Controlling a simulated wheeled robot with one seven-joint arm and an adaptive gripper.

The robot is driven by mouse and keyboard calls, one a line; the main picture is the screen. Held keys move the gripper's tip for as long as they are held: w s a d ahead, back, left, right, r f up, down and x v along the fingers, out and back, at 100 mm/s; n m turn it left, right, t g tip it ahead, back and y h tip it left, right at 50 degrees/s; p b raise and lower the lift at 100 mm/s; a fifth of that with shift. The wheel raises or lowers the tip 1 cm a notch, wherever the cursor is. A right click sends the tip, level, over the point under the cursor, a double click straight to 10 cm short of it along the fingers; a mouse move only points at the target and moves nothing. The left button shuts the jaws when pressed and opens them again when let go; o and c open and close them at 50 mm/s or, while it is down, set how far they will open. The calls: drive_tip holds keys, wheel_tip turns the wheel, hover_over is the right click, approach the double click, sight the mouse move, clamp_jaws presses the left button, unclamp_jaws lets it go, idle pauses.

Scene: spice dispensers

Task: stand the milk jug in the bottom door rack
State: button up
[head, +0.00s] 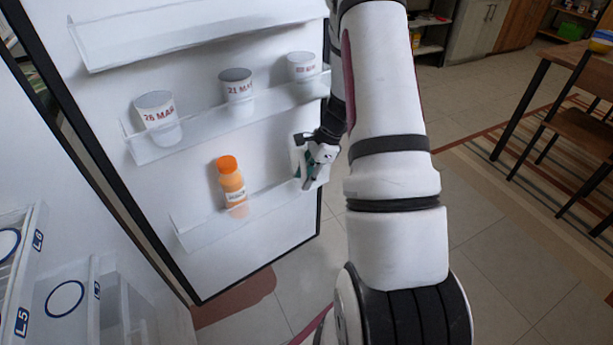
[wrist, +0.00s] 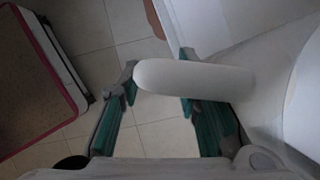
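The bottom door rack (head: 200,232) is a clear shelf low on the open fridge door. My gripper (head: 306,178) is at the right end of this rack, close to the door. A pale patch (head: 297,152) beside the gripper may be part of the milk jug, but my gripper and arm hide most of that spot. In the wrist view, a smooth white rounded shape (wrist: 215,82) crosses the right finger and reaches the left fingertip. It may be the jug; I cannot tell for sure. The teal fingers (wrist: 158,92) stand wide apart, with floor showing between them.
An orange bottle (head: 232,183) stands in the bottom rack, left of my gripper. Dated white tubs (head: 237,86) stand in the rack above. Fridge drawers (head: 65,300) are at lower left.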

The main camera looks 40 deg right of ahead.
drive_tip(key=shift+r, duration=0.3)
drive_tip(key=p+v, duration=0.3)
drive_tip(key=v, duration=0.9)
drive_tip(key=s+a+r+n+g, duration=0.1)
drive_tip(key=s+a+r+n, duration=0.2)
drive_tip(key=a+r+n, duration=0.5)
drive_tip(key=s+a+r+n, duration=0.3)
drive_tip(key=a+r, duration=0.7)
drive_tip(key=a, duration=0.2)
drive_tip(key=s+a+r+n+h, duration=0.1)
drive_tip(key=s+a+n, duration=0.3)
drive_tip(key=s, duration=0.6)
drive_tip(key=s+a+r+n+h, duration=0.2)
drive_tip(key=s+a+n+h, duration=0.1)
drive_tip(key=s+n, duration=0.5)
drive_tip(key=shift+s+a+r+n, duration=0.2)
drive_tip(key=shift+s+a+n, duration=0.2)
drive_tip(key=shift+s+a, duration=0.65)
drive_tip(key=shift+d, duration=0.15)
